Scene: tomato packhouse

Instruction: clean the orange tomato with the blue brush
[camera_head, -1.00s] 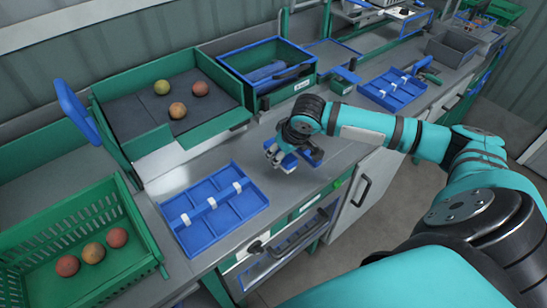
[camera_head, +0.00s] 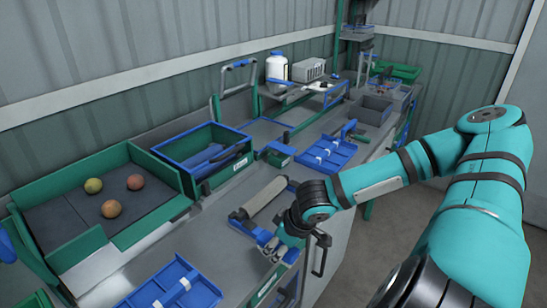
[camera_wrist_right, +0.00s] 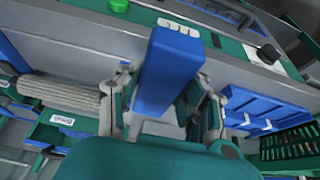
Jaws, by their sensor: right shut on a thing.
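Three tomatoes lie on the dark-lined green tray (camera_head: 160,222) at the left of the head view. The orange tomato (camera_head: 111,208) is at the front, a yellowish one (camera_head: 93,185) behind it and a redder one (camera_head: 135,182) to the right. My right gripper (camera_head: 273,247) is shut on the blue brush, over the front part of the counter and well right of the tomatoes. In the right wrist view the blue brush (camera_wrist_right: 168,75) stands out between the fingers, with pale bristle tufts at its end. My left gripper is not in view.
A grey roller (camera_head: 264,198) with blue ends lies just behind my right gripper. A blue divided tray (camera_head: 172,290) lies front left. A blue-rimmed green box (camera_head: 205,160) stands behind; another blue tray (camera_head: 328,154) and a grey bin (camera_head: 371,110) stand farther right.

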